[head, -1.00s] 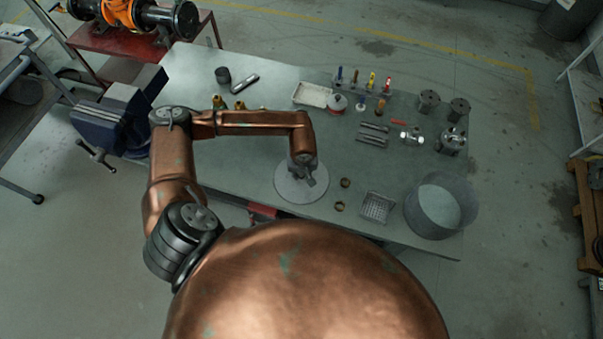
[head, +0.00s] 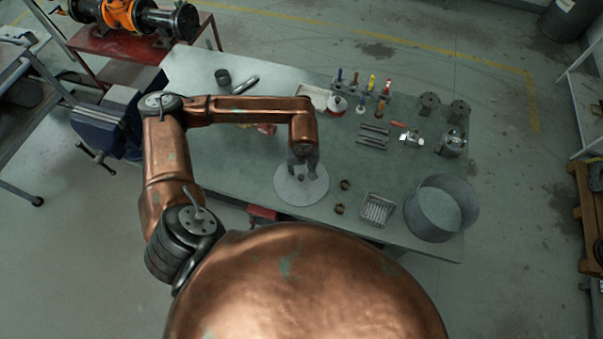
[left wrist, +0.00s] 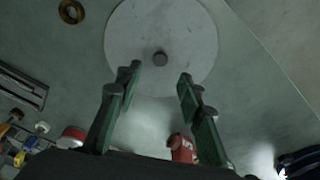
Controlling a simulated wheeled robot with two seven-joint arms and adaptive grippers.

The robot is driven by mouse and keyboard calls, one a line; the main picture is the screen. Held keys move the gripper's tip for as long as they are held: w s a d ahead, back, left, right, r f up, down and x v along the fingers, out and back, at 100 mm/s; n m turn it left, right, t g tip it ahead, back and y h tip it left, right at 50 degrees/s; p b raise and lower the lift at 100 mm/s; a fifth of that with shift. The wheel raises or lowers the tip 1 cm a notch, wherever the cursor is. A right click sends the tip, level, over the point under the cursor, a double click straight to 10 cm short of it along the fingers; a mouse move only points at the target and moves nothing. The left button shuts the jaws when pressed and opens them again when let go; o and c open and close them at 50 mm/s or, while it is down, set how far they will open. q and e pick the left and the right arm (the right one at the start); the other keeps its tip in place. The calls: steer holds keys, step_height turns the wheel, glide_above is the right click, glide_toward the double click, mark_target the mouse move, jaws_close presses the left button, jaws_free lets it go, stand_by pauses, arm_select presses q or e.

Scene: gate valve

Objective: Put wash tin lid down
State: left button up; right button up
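The wash tin lid, a flat pale grey disc (head: 292,195) with a small knob, appears to lie flat on the bench near its front edge. In the left wrist view the lid (left wrist: 185,30) fills the top middle, its dark knob (left wrist: 160,59) facing me. My left gripper (head: 303,172) is over the far part of the lid. In the left wrist view its green fingers (left wrist: 159,78) are apart, with nothing between them and the knob beyond the tips. The open grey wash tin (head: 425,222) stands at the bench's right end. My right gripper is not in view.
Two brass rings (head: 342,197) and a wire basket (head: 377,209) sit between lid and tin. A red-topped container (head: 337,105), screwdrivers (head: 370,83) and metal parts (head: 373,135) stand farther back. A blue vise (head: 100,130) is at the left edge.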

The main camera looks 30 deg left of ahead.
arm_select(q)
steer(key=shift+s+d+r, duration=0.1)
steer(key=shift+s+r, duration=0.05)
steer(key=shift+r, duration=0.9)
steer(key=shift+s+d+r, duration=0.1)
steer(key=shift+s+r, duration=0.05)
steer(key=shift+r, duration=0.85)
